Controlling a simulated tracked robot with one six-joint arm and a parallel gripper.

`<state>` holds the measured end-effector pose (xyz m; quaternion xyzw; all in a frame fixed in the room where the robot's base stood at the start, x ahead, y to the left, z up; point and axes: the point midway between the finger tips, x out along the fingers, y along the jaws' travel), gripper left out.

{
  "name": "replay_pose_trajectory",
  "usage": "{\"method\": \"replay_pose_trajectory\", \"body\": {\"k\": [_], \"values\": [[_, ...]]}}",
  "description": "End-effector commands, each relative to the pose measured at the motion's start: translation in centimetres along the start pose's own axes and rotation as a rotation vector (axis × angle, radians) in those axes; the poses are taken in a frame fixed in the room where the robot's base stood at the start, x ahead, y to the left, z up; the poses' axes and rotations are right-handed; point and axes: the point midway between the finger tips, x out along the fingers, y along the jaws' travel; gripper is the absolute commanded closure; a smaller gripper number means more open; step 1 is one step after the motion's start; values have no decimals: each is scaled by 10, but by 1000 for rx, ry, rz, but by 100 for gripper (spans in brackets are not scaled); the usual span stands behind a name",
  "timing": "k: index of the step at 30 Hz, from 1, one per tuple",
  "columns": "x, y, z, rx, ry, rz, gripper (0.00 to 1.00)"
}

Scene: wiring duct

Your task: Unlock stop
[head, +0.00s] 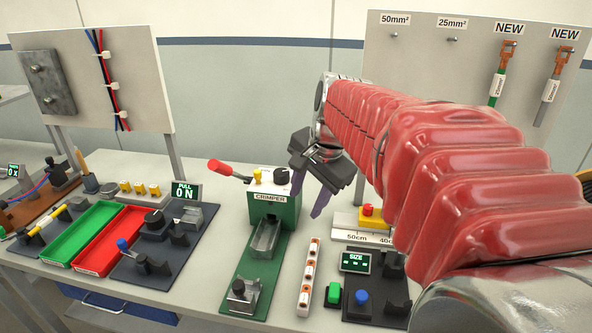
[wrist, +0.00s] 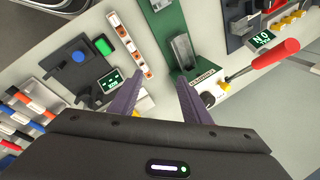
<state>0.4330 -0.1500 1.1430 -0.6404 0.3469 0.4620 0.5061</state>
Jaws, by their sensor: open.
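A yellow block with a red top (head: 372,215), which looks like the stop, sits on the pale length scale (head: 345,222) marked 50cm and 40cm. Whether it is locked I cannot tell. My red arm partly covers the right end of the scale. My gripper (head: 311,198) is open and empty, above the table, to the left of the block and by the right side of the crimper (head: 270,212). In the wrist view my gripper (wrist: 161,85) points its two purple fingers towards the table, with nothing between them. I cannot make out the stop there.
The crimper's red lever (head: 228,170) sticks out left. A white strip with orange marks (head: 310,275), a green button (head: 333,294) and the SIZE unit (head: 356,262) stand in front. Green (head: 80,238) and red (head: 110,240) trays lie left. A panel (head: 480,40) stands behind.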

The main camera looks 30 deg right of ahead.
Motion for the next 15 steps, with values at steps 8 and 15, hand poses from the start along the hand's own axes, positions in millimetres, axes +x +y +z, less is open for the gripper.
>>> {"method": "replay_pose_trajectory", "body": {"k": [8,15], "values": [[13,-4,-93,462,-37,19,57],[28,12,-175,854,-71,29,57]]}}
